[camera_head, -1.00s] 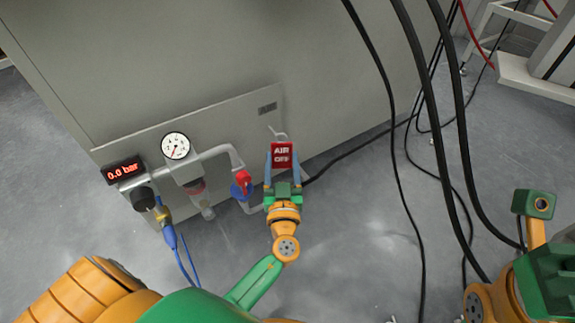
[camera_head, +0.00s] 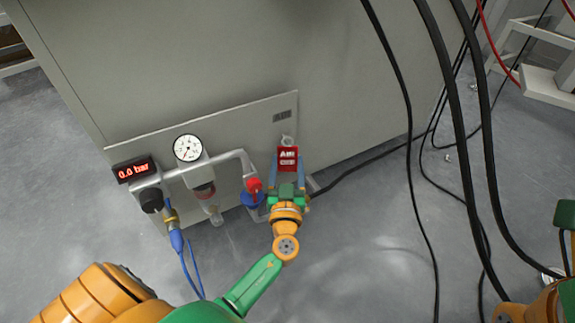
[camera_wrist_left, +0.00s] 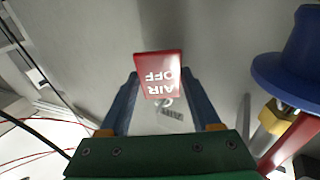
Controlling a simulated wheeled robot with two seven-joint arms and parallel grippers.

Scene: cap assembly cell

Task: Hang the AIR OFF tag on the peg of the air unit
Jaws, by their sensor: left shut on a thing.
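The red AIR OFF tag (camera_head: 288,155) is held upright between the blue fingers of my left gripper (camera_head: 287,162), which is shut on it. It also shows in the left wrist view (camera_wrist_left: 159,75), with its lettering upside down. A pale loop-like piece (camera_head: 287,141) shows just above the tag, against the panel of the air unit (camera_head: 231,132). I cannot tell whether this is the peg, the tag's loop or both, nor whether they touch. My right gripper does not show; only parts of my right arm are at the right edge.
Left of the tag are a red valve handle (camera_head: 254,185), a blue valve part (camera_head: 252,199), a pressure gauge (camera_head: 188,148) and a display reading 0.0 bar (camera_head: 135,170). Black cables (camera_head: 408,130) hang at the right. A small label plate (camera_head: 282,116) is above the tag.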

